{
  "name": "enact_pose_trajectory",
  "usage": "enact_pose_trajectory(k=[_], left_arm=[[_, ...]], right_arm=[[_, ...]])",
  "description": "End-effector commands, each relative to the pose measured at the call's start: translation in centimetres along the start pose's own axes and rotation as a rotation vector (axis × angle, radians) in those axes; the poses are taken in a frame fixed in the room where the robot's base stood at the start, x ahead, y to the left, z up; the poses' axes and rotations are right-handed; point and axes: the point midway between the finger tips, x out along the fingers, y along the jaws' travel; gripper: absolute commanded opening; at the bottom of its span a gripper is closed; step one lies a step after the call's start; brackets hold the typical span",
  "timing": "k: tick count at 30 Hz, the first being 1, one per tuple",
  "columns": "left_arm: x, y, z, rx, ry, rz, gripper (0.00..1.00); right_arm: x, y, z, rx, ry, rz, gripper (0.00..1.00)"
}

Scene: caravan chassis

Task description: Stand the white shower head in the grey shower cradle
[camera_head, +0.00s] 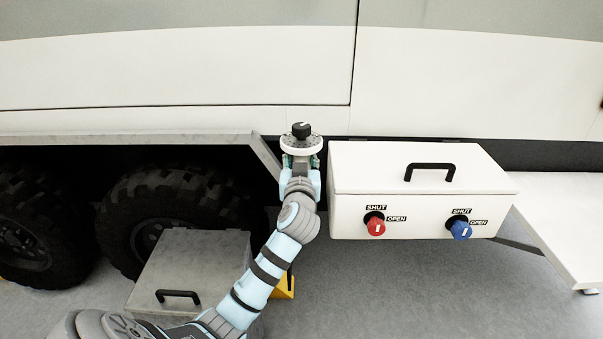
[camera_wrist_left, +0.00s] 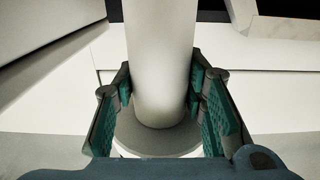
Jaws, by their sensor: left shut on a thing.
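The white shower head (camera_head: 317,148) shows in the head view as a pale round disc with dark marks and a black knob-like part on top. My left gripper (camera_head: 301,160) is just below the disc, in front of the caravan's side. In the left wrist view, the gripper's green-padded fingers (camera_wrist_left: 165,105) are on either side of the pale cylindrical handle (camera_wrist_left: 158,60), with the disc beyond its lower end in the picture. The gripper is shut on the shower head. I cannot make out the grey shower cradle. My right gripper is not in view.
A white box (camera_head: 400,165) with a black handle, a red knob (camera_head: 375,225) and a blue knob (camera_head: 460,229) is right of the gripper. Dark wheels (camera_head: 165,205), a grey lidded box (camera_head: 200,262) and a yellow block (camera_head: 287,288) are lower left. A white step (camera_head: 575,230) is far right.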

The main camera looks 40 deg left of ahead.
Motion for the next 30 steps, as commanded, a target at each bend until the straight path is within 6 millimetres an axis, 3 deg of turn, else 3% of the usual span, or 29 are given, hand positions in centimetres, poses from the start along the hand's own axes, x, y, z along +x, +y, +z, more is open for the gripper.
enact_pose_trajectory(k=[3, 12, 13, 16, 26, 30], left_arm=[[0.0, 0.0, 2.7, 0.002, -0.003, -0.001, 0.06], [0.0, 0.0, 2.9, 0.0, 0.0, 0.0, 0.06], [0.0, 0.0, 2.9, 0.0, -0.001, 0.0, 0.43], [0.0, 0.0, 2.9, 0.0, -0.001, 0.0, 0.58], [0.0, 0.0, 2.6, 0.0, -0.001, 0.0, 0.58], [-1.6, 0.1, 2.8, 0.0, -0.003, 0.002, 0.58]], right_arm=[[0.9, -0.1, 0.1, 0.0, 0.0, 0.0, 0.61], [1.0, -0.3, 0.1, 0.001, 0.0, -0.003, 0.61], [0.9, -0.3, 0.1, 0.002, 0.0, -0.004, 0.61], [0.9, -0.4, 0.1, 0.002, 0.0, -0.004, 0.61], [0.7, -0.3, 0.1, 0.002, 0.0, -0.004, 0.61], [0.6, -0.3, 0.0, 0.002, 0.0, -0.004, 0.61]])
